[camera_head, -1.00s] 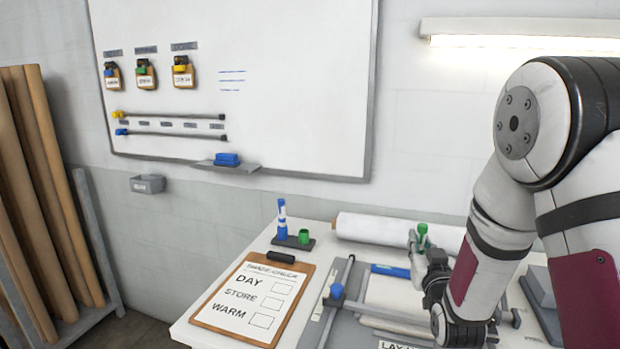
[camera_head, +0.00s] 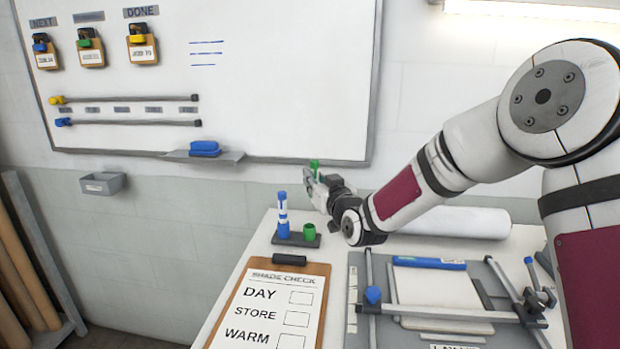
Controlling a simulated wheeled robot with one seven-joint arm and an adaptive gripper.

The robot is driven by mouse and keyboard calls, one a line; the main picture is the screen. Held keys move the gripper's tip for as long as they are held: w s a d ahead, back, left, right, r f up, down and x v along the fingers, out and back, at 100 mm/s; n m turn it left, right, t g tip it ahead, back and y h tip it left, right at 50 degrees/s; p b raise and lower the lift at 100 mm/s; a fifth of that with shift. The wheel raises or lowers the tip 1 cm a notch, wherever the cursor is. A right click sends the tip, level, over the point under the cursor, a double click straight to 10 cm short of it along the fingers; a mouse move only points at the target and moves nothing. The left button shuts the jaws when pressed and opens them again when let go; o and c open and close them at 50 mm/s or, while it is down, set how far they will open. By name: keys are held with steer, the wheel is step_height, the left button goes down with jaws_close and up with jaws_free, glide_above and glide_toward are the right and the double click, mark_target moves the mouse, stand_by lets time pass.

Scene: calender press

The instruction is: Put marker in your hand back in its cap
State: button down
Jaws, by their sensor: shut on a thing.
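My gripper (camera_head: 318,191) is shut on the green marker (camera_head: 315,164). Only the marker's green upper end shows clearly above the fingers; its lower part is hidden or too small to make out. The marker looks roughly upright. A green cap (camera_head: 309,232) sits in a small dark holder (camera_head: 296,241) at the back left of the table. In the picture, my gripper and the marker are above the green cap and slightly to its right, apart from it. A blue and white marker (camera_head: 282,207) stands upright in a blue cap in the same holder, left of the green cap.
A clipboard (camera_head: 234,318) with a checklist lies in front of the holder. A white roll (camera_head: 460,222) lies at the back of the table behind my arm. A cutting or layout board (camera_head: 420,335) with rails fills the right. The whiteboard (camera_head: 270,100) hangs behind.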

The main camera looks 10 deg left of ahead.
steer(key=shift+a+r+y, duration=0.3)
steer(key=shift+a, duration=0.35)
steer(key=shift+f, duration=0.1)
steer(key=shift+f+b, duration=0.9)
steer(key=shift+f, duration=1.55)
steer(key=shift+b, duration=0.3)
steer(key=shift+f+b, duration=1.5)
steer(key=shift+f, duration=0.7)
steer(key=c, duration=1.5)
jaws_free()
steer(key=shift+o, duration=0.3)
steer(key=shift+r, duration=0.1)
